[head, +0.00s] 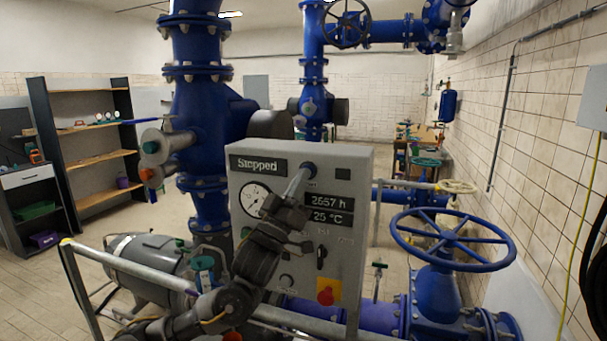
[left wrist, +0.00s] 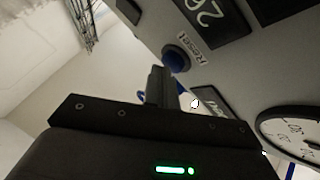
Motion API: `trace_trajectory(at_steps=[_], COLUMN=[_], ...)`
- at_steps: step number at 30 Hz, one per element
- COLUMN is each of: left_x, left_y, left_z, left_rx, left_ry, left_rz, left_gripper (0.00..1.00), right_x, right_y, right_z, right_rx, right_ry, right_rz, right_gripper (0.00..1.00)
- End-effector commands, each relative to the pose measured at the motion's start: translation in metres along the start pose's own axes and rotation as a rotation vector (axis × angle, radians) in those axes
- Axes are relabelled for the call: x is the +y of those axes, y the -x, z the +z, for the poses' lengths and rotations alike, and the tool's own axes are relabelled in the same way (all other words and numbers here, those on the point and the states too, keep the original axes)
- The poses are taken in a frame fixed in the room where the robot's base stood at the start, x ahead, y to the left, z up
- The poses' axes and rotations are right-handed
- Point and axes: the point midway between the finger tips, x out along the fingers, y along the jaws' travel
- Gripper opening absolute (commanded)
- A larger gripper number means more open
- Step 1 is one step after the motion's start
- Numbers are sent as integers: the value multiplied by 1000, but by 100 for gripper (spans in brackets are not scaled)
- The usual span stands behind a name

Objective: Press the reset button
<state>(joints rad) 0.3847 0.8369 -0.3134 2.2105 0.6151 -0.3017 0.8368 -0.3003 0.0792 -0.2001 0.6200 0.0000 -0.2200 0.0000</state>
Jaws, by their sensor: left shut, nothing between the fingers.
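The reset button (head: 309,167) is a round blue button at the upper middle of the grey control panel (head: 350,165). In the left wrist view the blue button (left wrist: 177,58) sits beside a label reading "Reset". My left gripper (head: 302,174) reaches up across the panel front, its fingers shut and empty. In the left wrist view its fingertips (left wrist: 158,72) are very close to the button and overlap its edge. I cannot tell whether they touch it. The panel display (head: 258,164) reads "Stopped". My right gripper is not in view.
A round gauge (head: 254,199), a red-and-yellow switch (head: 326,291) and other controls are on the panel. A grey rail (head: 335,329) runs low in front. Blue pipes (head: 205,110) stand behind, and a blue handwheel (head: 453,240) is at the right.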

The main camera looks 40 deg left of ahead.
Motion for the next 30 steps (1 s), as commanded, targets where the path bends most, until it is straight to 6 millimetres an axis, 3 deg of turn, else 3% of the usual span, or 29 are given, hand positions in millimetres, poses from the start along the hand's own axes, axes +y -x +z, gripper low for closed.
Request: trace_trajectory(at_steps=[10,30], left_x=[2,31], left_y=[4,43], left_z=[-1,-30], left_rx=[-4,-2], left_ry=[1,1], left_rz=[0,0], left_gripper=[0,0], right_x=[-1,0], right_y=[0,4], right_z=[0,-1], right_rx=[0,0], right_ry=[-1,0], right_rz=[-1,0], right_gripper=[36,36])
